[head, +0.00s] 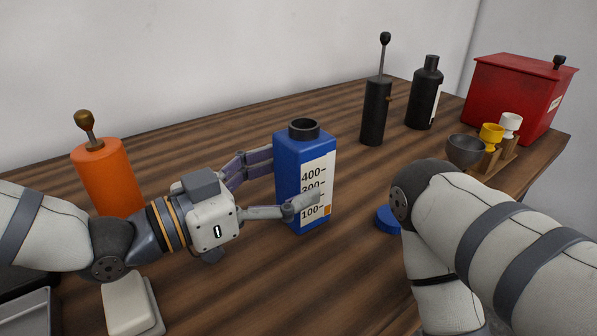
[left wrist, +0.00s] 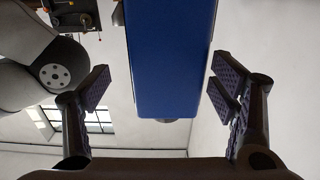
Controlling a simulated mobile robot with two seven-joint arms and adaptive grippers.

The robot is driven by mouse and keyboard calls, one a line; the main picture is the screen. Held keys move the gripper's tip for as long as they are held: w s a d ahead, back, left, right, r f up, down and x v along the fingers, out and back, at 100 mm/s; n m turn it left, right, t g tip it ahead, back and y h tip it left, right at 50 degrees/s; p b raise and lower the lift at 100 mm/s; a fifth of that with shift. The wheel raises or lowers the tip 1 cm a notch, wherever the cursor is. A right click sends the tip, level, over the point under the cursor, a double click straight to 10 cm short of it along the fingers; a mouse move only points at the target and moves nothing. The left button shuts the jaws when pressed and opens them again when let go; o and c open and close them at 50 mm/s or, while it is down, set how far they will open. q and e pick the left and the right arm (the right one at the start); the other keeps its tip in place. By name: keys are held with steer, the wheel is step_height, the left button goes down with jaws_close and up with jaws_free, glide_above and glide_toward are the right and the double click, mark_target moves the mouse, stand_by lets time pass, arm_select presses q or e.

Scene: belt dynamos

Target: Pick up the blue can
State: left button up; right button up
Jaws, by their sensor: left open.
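The blue can (head: 287,165) is a tall square container with a dark round neck and a white label with a printed scale. It stands upright on the wooden table. My left gripper (head: 296,182) is open with its fingers on either side of the can, one at the back left and one across the label. In the left wrist view the can (left wrist: 168,60) is between the open fingers (left wrist: 160,95), with a gap on both sides. My right arm (head: 480,225) shows at the right, but its gripper is not in view.
An orange cylinder (head: 108,180) stands left behind my left arm. A black pump cylinder (head: 375,112), a black bottle (head: 424,98) and a red box (head: 510,95) stand at the back right. A blue disc (head: 388,219) lies by my right arm. A dark bowl (head: 465,150) stands near the right edge.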

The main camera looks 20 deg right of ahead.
arm_select(q)
steer(key=x, duration=0.4)
steer(key=shift+w, duration=0.35)
steer(key=shift+a, duration=0.1)
steer(key=c, duration=1.5)
steer(key=shift+r, duration=0.1)
steer(key=shift+r, duration=0.1)
